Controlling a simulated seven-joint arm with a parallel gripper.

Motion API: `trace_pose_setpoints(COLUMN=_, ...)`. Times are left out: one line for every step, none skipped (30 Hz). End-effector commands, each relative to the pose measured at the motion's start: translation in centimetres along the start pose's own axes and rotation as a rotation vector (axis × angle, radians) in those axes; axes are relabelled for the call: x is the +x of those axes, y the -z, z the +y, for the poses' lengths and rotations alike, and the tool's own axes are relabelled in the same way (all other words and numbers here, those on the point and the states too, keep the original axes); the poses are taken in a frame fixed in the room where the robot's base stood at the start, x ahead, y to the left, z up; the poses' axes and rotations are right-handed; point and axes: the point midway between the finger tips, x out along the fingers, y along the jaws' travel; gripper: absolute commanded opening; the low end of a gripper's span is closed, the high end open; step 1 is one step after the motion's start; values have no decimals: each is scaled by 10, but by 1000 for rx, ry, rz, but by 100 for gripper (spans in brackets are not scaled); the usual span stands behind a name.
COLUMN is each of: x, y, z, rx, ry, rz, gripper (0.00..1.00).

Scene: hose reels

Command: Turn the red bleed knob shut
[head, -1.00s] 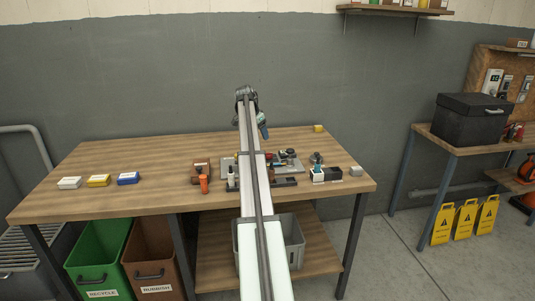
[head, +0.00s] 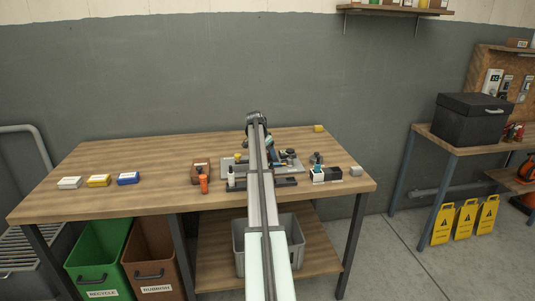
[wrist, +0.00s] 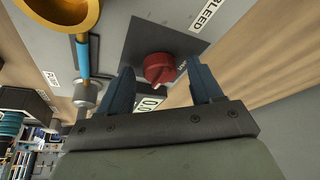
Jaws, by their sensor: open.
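The red bleed knob (wrist: 159,68) shows in the wrist view, on a dark square plate (wrist: 142,38) beside a white BLEED label (wrist: 206,14). My gripper (wrist: 160,72) is open, with one blue-grey finger to each side of the knob in the picture. I cannot tell how far the fingertips are above it or whether they touch it. In the head view my arm covers the knob and most of my gripper.
Next to the knob in the wrist view are a brass funnel-like part (wrist: 84,14) with a blue stem and a display (wrist: 150,103). In the head view, small items crowd the grey board (head: 231,163) on the wooden bench (head: 150,160). The bench's left part is mostly clear.

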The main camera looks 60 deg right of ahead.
Motion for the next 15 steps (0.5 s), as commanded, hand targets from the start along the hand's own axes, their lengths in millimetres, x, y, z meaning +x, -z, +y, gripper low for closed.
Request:
trace_pose_setpoints(x=1, y=0, z=0, rx=0, ry=0, rz=0, gripper=65)
trace_pose_setpoints(x=1, y=0, z=0, rx=0, ry=0, rz=0, gripper=65)
trace_pose_setpoints(x=1, y=0, z=0, rx=0, ry=0, rz=0, gripper=65)
trace_pose_setpoints(x=1, y=0, z=0, rx=0, ry=0, rz=0, gripper=65)
trace_pose_setpoints(x=1, y=0, z=0, rx=0, ry=0, rz=0, gripper=65)
trace_pose_setpoints(x=1, y=0, z=0, rx=0, ry=0, rz=0, gripper=65)
trace_pose_setpoints(x=1, y=0, z=0, rx=0, ry=0, rz=0, gripper=65)
trace_pose_setpoints(x=1, y=0, z=0, rx=0, ry=0, rz=0, gripper=65)
trace_pose_setpoints(x=1, y=0, z=0, rx=0, ry=0, rz=0, gripper=61)
trace_pose_setpoints(x=1, y=0, z=0, rx=0, ry=0, rz=0, gripper=58)
trace_pose_setpoints(x=1, y=0, z=0, rx=0, ry=0, rz=0, gripper=56)
trace_pose_setpoints(x=1, y=0, z=0, rx=0, ry=0, rz=0, gripper=52)
trace_pose_setpoints(x=1, y=0, z=0, rx=0, ry=0, rz=0, gripper=49)
trace_pose_setpoints(x=1, y=0, z=0, rx=0, ry=0, rz=0, gripper=46)
trace_pose_setpoints(x=1, y=0, z=0, rx=0, ry=0, rz=0, gripper=42)
